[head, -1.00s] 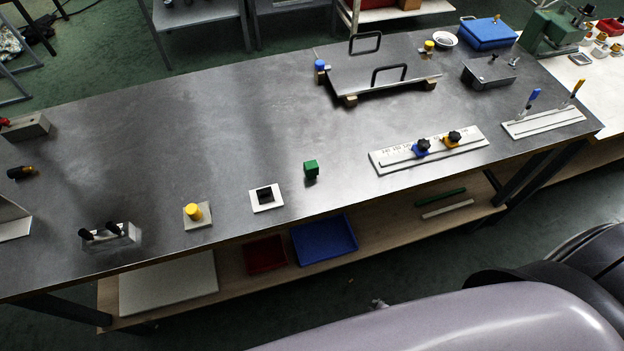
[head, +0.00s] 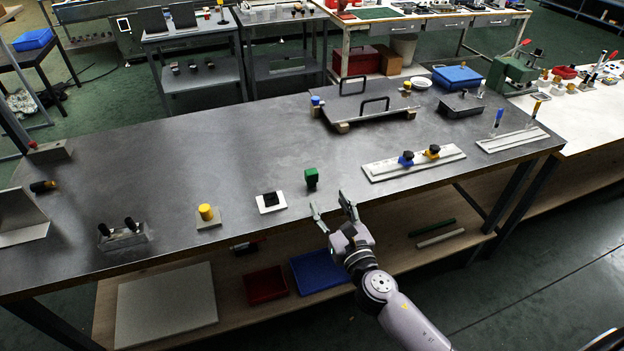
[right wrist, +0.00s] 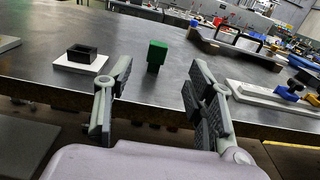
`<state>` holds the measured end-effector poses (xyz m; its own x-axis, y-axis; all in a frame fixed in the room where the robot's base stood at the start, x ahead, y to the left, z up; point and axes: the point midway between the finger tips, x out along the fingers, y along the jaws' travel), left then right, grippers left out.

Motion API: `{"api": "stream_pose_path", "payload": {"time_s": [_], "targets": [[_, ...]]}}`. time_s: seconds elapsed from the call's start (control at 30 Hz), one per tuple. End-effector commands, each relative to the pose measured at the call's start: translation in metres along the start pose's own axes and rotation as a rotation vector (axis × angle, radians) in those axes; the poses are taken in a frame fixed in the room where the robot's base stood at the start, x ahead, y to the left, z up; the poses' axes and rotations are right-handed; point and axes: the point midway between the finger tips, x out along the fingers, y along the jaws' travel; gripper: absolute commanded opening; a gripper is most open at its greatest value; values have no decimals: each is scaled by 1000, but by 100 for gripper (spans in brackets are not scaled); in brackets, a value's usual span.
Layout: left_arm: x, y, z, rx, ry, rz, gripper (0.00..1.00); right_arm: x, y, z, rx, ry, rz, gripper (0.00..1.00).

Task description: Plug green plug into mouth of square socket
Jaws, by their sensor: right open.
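The green plug (head: 311,178) stands upright on the grey table near its front edge; it also shows in the right wrist view (right wrist: 156,55), beyond and between the fingers. The square socket (head: 271,202), a white plate with a raised black square mouth, lies left of the plug; it also shows in the right wrist view (right wrist: 81,59). Its mouth looks empty. My right gripper (head: 333,203) is open and empty at the table's front edge, just nearer than the plug and apart from it. My left gripper is in neither view.
A yellow round peg on a plate (head: 207,214) stands left of the socket. A white rail with blue and yellow knobs (head: 414,163) lies to the right. A dark tray with handles (head: 364,106) is behind. The table behind the plug is clear.

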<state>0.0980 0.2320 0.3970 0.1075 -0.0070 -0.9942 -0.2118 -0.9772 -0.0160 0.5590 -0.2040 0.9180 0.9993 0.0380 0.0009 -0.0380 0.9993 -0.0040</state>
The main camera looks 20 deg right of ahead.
Motion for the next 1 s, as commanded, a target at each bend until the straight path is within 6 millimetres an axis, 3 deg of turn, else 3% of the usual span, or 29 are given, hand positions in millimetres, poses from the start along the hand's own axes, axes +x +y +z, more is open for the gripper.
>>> {"api": "stream_pose_path", "payload": {"time_s": [0.1,0.3,0.5,0.83,1.0], "targets": [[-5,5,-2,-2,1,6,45,29,0,2,3,-1,-1,50],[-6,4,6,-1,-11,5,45,67,0,0,5,0,-1,50],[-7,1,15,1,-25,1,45,82,0,-1,4,2,0,50],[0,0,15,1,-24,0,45,124,-1,-7,6,1,-2,50],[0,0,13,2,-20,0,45,134,0,-7,5,3,0,50]]}}
